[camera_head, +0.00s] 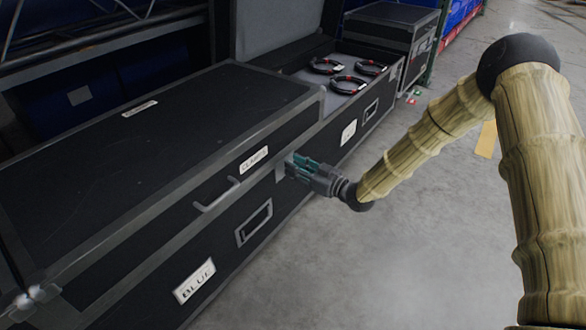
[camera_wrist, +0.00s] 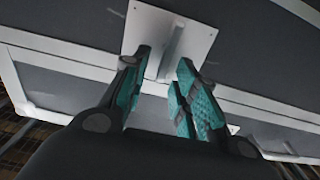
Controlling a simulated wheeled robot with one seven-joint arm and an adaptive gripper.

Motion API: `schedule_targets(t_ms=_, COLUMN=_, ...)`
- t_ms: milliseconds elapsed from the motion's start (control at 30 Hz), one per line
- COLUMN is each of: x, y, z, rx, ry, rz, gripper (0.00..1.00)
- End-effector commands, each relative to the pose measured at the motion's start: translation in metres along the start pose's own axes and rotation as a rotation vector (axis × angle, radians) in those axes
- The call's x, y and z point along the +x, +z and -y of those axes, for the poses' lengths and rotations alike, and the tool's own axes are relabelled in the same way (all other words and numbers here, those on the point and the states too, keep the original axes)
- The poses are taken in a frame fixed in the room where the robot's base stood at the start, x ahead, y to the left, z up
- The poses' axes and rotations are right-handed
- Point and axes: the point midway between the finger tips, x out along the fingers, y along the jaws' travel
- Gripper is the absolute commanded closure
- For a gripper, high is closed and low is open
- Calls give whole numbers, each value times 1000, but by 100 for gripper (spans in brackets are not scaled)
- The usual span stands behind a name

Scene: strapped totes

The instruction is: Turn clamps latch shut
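The clamps case (camera_head: 150,140) is a long black case with grey edges, a closed lid and a "CLAMPS" label (camera_head: 254,159). Its latch (camera_head: 280,172) is a pale metal plate on the front near the right end, partly hidden by my gripper (camera_head: 296,168). In the wrist view the latch plate (camera_wrist: 199,34) sits across the lid seam, with a raised grey tab (camera_wrist: 174,48) standing up from it. My gripper (camera_wrist: 163,64) is open, its teal-padded fingers on either side of the tab. I cannot tell whether they touch it.
An open case (camera_head: 366,122) with several black-and-red cable rings (camera_head: 347,85) stands beyond the clamps case. Another closed case (camera_head: 390,28) is farther back. A handle (camera_head: 216,198) sticks out left of the latch. Grey floor (camera_head: 420,250) in front is clear.

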Motion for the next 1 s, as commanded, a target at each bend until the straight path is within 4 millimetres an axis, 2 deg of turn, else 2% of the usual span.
schedule_targets(t_ms=200, x=13, y=0, z=0, rx=1, ry=0, rz=0, gripper=71)
schedule_targets(t_ms=467, x=14, y=0, z=0, rx=1, ry=0, rz=0, gripper=71)
schedule_targets(t_ms=500, x=14, y=0, z=0, rx=1, ry=1, rz=0, gripper=73)
schedule_targets(t_ms=633, x=14, y=0, z=0, rx=1, ry=0, rz=0, gripper=97)
schedule_targets(t_ms=667, x=14, y=0, z=0, rx=1, ry=0, rz=0, gripper=100)
schedule_targets(t_ms=1000, x=13, y=-1, z=0, rx=23, ry=0, rz=1, gripper=100)
